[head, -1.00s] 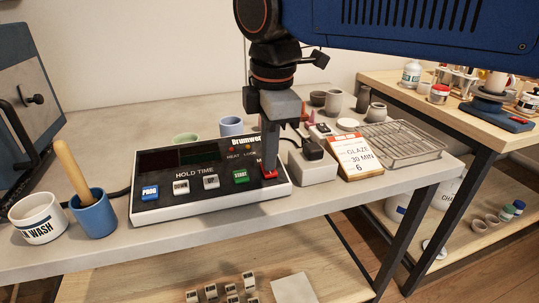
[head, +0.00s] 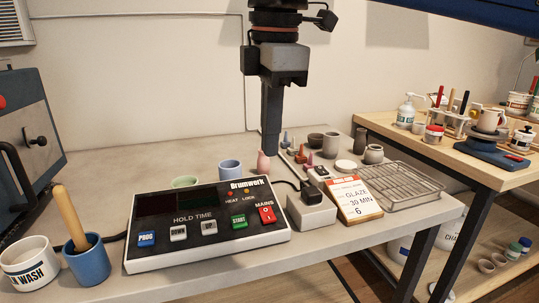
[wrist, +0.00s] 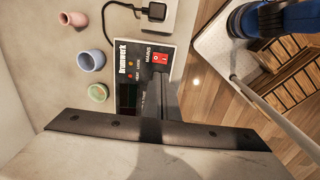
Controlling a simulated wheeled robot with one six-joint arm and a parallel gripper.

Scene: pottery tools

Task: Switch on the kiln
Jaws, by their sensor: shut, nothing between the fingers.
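The kiln controller (head: 160,258) is a dark panel on a white box on the grey bench, labelled Drumwerk. Its red MAINS rocker (head: 266,214) is at the right and also shows in the wrist view (wrist: 159,61). Beside it is the green START button (head: 239,221); further left are UP, DOWN and the blue PROG button (head: 147,238). The display (head: 158,203) is dark. I cannot tell whether the HEAT and LOCK lamps are lit. The blue-grey kiln (head: 38,125) stands at the far left. My gripper (head: 270,152) is shut and empty, above the controller, apart from it.
A card reading GLAZE 30 MIN 6 (head: 359,205) leans right of a white socket block with a black plug (head: 311,190). A wire rack (head: 408,182) is further right. A wash tub (head: 30,264) and blue mortar (head: 85,262) stand left. Small pots stand behind the controller.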

